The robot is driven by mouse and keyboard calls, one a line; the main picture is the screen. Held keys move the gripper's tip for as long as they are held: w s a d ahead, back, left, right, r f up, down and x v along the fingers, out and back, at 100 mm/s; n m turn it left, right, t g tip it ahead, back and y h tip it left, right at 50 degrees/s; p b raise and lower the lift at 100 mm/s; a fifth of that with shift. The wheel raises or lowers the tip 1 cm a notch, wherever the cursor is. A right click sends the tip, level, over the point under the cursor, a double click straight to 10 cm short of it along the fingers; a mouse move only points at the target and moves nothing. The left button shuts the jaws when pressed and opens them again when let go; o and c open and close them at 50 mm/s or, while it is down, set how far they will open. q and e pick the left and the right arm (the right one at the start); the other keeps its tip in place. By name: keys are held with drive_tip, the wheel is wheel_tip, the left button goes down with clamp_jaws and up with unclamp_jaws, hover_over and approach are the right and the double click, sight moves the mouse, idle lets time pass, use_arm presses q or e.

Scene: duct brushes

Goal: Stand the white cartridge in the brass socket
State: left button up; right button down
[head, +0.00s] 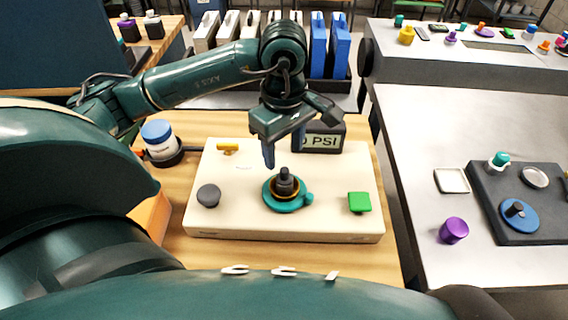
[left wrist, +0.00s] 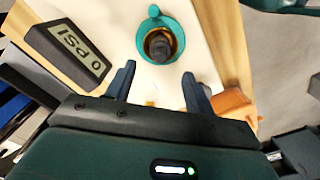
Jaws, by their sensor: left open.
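On the cream box (head: 225,218), a teal collar (head: 272,206) surrounds a brass-coloured ring, which I take for the brass socket (head: 296,194). A dark stepped plug (head: 285,180) stands in it; the plug also shows in the left wrist view (left wrist: 160,46). A white jar with a blue lid (head: 158,137) sits in a dark round holder at the box's back left; it may be the white cartridge, but I cannot tell. My left gripper (head: 284,148) is open and empty, above and behind the plug; its fingers also show in the left wrist view (left wrist: 159,72). My right gripper is out of view.
The box carries a grey knob (head: 208,195), a green button (head: 359,202) and a yellow handle (head: 228,148). A PSI gauge (head: 322,138) stands behind it. Blue and white binders (head: 318,45) stand farther back. A grey bench (head: 415,155) with small parts lies right, across a gap.

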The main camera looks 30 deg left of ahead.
sight(284, 169)
use_arm(q)
wheel_tip(284, 169, up, 5)
drive_tip(key=shift+r, duration=0.1)
idle(0.7)
